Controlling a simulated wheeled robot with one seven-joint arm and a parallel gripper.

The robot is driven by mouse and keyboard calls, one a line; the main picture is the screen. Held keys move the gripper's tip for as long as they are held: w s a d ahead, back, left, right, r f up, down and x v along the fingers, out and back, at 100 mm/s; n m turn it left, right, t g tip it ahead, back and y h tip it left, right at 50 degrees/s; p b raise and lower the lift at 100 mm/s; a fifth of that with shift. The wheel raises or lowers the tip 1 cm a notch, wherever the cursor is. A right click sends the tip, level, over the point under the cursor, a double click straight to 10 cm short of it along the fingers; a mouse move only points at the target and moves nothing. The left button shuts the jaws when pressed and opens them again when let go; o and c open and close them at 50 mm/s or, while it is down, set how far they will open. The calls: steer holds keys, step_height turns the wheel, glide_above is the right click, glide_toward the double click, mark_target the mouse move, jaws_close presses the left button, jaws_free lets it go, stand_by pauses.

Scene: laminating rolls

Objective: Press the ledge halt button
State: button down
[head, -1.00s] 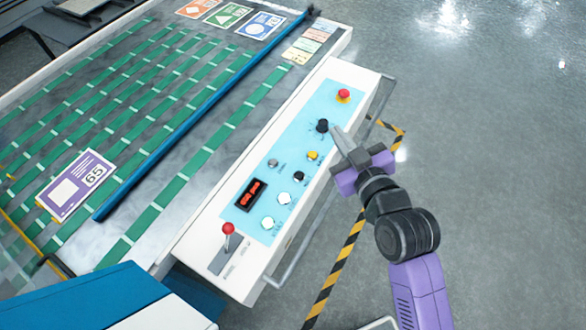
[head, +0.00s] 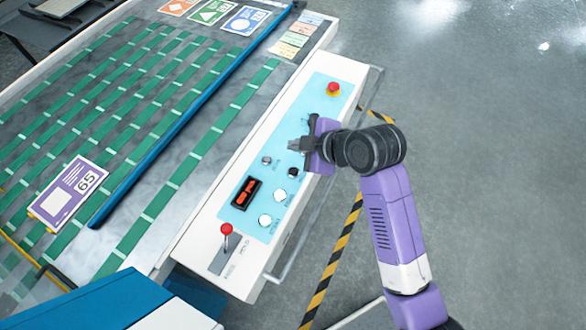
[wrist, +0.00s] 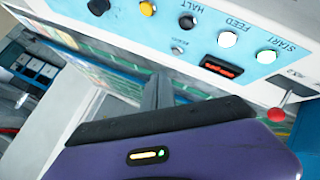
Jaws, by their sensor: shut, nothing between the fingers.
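The halt button (head: 292,172) is a small black button on the light-blue control panel, between the white feed button and my gripper's purple body in the head view. In the wrist view the black halt button (wrist: 187,22) shows near the top, with the word HALT beside it. My gripper (head: 294,146) is shut and empty, reaching over the panel from its right side. Its fingers (wrist: 158,92) point past the halt button and appear apart from it. My gripper hides the yellow button and black knob in the head view.
White feed (head: 280,195) and start (head: 265,220) buttons, a grey button (head: 266,160) and a red display (head: 240,193) sit near the halt button. A red-topped lever (head: 226,230) and red mushroom button (head: 333,88) stand at opposite ends. A rail (head: 310,220) edges the console.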

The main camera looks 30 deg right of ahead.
steer(key=shift+f, duration=0.1)
steer(key=b, duration=0.7)
glide_above(296, 173)
step_height(296, 173, down, 7)
steer(key=shift+f, duration=0.1)
steer(key=shift+f+b, duration=0.3)
steer(key=shift+f, duration=0.55)
stand_by(1.0)
steer(key=shift+f, duration=0.25)
steer(key=shift+f+b, duration=0.4)
steer(key=shift+f, duration=0.05)
stand_by(0.7)
steer(key=shift+r, duration=0.15)
steer(key=shift+r+p, duration=0.75)
steer(key=shift+p, duration=0.1)
